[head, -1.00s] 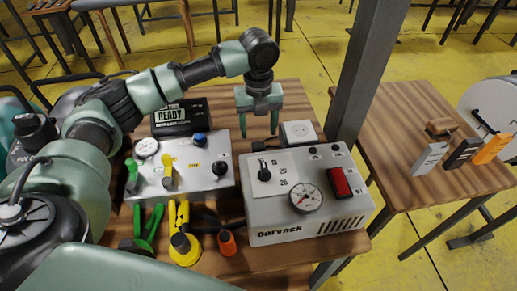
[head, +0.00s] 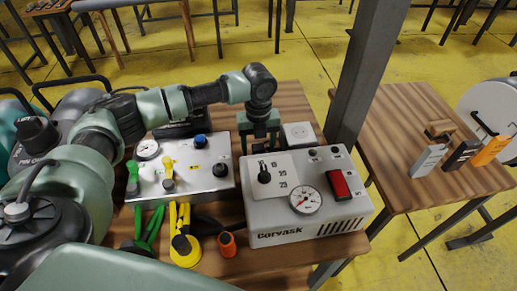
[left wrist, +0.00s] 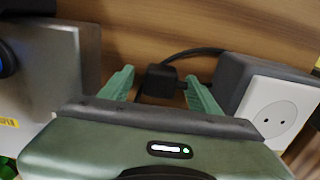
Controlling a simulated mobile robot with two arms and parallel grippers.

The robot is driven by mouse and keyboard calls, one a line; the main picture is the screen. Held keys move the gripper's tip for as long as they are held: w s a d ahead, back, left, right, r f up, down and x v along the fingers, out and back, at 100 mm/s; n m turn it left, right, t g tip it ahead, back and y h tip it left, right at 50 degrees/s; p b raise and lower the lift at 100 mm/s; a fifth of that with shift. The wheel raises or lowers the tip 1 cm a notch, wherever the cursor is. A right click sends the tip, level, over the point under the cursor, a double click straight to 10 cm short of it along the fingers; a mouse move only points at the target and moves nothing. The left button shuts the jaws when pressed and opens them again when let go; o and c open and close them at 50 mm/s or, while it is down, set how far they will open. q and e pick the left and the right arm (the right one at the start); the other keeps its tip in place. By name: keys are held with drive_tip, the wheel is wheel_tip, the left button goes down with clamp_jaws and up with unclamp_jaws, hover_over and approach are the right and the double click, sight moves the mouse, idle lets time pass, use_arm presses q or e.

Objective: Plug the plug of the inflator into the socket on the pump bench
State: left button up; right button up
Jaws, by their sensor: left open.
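The inflator, a grey box marked Corvask (head: 305,218) with a gauge and a red switch, stands on the wooden bench. The white socket (head: 298,132) sits on a grey block behind it; its round two-hole face (left wrist: 275,113) shows right in the left wrist view. The black plug (left wrist: 160,80) with its cable lies on the wood left of the socket block. My left gripper (head: 260,138) is open behind the inflator, its fingers (left wrist: 159,74) on either side of the plug. I cannot tell whether they touch it. The plug is hidden in the head view. My right gripper is not in view.
A metal panel (head: 190,178) with valves and a gauge stands left of the inflator. Green, yellow and orange nozzles (head: 182,248) lie in front of it. A steel post (head: 360,75) rises close behind the socket on the right. A second table (head: 405,125) stands right.

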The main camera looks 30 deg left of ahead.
sight(259, 146)
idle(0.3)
use_arm(q)
clamp_jaws()
wheel_tip(259, 146, up, 20)
drive_tip(key=shift+b, duration=0.35)
idle(0.5)
